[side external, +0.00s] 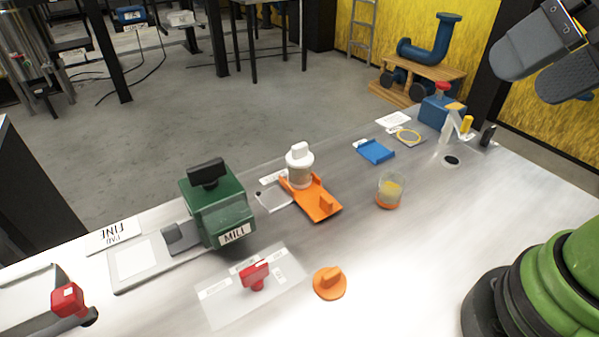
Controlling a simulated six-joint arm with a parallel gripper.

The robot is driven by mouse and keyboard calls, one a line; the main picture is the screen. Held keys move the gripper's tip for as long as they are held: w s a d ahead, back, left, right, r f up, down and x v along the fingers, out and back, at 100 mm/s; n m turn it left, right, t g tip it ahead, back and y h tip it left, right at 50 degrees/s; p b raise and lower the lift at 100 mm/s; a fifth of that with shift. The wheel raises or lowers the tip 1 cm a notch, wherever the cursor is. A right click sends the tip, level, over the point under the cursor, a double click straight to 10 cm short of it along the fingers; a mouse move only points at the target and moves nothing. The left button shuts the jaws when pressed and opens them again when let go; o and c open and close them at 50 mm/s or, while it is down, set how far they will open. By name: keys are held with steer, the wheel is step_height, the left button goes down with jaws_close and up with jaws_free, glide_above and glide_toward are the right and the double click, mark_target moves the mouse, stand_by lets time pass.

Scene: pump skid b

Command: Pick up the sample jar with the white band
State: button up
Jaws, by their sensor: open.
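A jar with a white lid and a pale, whitish body (299,168) stands upright at the back end of an orange holder (318,205) on the bench. Its white band is hard to make out from the lid at this size. A second, clear jar (390,188) with yellowish contents and an orange band at its base stands to the right, without a lid. My gripper (522,78) is at the top right, dark grey, open and empty, well above the bench and far from both jars.
An orange lid with a grip (329,283) lies at the front. A green mill (218,205) stands left of the jars, with a red knob (256,275) on a labelled plate before it. A blue tray (376,151) and blue box (440,110) are behind right.

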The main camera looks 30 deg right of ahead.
steer(key=w+n+g, duration=0.1)
steer(key=w, duration=0.8)
steer(key=n+g+h, duration=0.1)
steer(key=n+h, duration=0.1)
glide_toward(300, 145)
steer(key=shift+n+g, duration=0.4)
steer(key=shift+n, duration=0.1)
steer(key=x, duration=0.5)
steer(key=shift+w+d+r, duration=0.1)
steer(key=shift+w, duration=0.2)
steer(key=x, duration=0.5)
steer(key=shift+f, duration=0.3)
steer(key=shift+c, duration=0.2)
